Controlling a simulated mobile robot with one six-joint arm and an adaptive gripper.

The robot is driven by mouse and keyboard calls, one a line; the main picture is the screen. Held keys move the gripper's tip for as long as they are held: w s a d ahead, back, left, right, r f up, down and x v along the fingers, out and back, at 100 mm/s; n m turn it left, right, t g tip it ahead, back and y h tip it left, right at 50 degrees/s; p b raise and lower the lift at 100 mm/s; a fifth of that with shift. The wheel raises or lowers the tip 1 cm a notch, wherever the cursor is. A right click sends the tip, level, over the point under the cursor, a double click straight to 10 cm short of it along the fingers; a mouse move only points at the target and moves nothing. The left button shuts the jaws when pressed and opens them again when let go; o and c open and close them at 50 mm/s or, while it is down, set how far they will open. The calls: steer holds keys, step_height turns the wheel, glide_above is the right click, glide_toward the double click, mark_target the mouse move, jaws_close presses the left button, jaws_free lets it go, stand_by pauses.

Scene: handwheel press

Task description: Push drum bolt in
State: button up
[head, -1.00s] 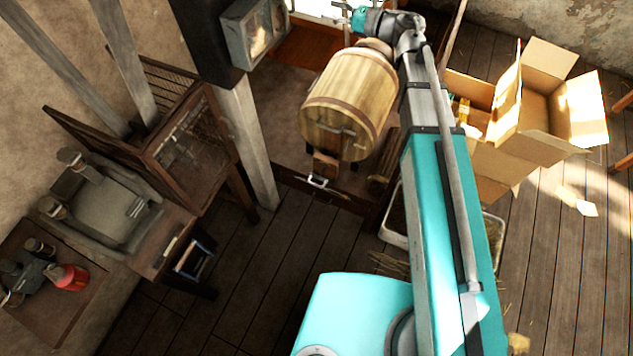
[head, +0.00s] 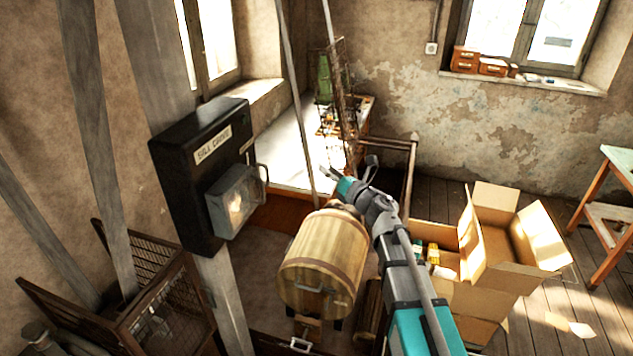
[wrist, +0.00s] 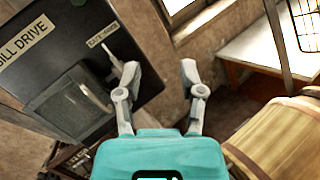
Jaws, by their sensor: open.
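A wooden drum (head: 322,262) with darker bands lies on its side in the middle of the head view. A dark metal bar (head: 318,290), possibly the drum bolt, crosses its round front face; I cannot tell how far in it sits. The drum's side also shows at the lower right of the wrist view (wrist: 285,142). My gripper (head: 348,168) is above and behind the drum, open and empty. In the wrist view its two fingers (wrist: 160,68) stand apart with nothing between them. The drum's front face is outside the wrist view.
A black drive box (head: 205,170) with a label hangs on a post left of the drum; it fills the wrist view's upper left (wrist: 75,65). Open cardboard boxes (head: 500,290) stand to the right. A pale bench (head: 285,150) lies behind. Floor at far right is partly clear.

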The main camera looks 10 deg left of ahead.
steer(key=w+d+f+m+t+h, duration=0.2)
steer(key=d+m+t+h, duration=0.1)
steer(key=d+m+h, duration=0.65)
steer(key=w+d+f+m+t+h, duration=0.3)
steer(key=d+m+h, duration=0.3)
steer(key=d+m, duration=0.6)
steer(key=s+d+f+m+g+h, duration=0.35)
steer(key=d+f+m, duration=0.2)
steer(key=m, duration=0.25)
steer(key=s+d+f+m+g+y+b, duration=0.1)
steer(key=s+d+f+m+g+b, duration=0.1)
steer(key=s+f+m+g+b, duration=0.4)
steer(key=s+d+f+m+g+y+b, duration=0.1)
steer(key=s+d+f+m+g+b, duration=0.2)
steer(key=s+f, duration=1.3)
steer(key=f+m+g+b, duration=0.2)
steer(key=m+g+b, duration=0.1)
steer(key=g, duration=0.1)
steer(key=shift+s+g, duration=0.35)
steer(key=shift+s, duration=0.05)
steer(key=shift+d+r, duration=0.1)
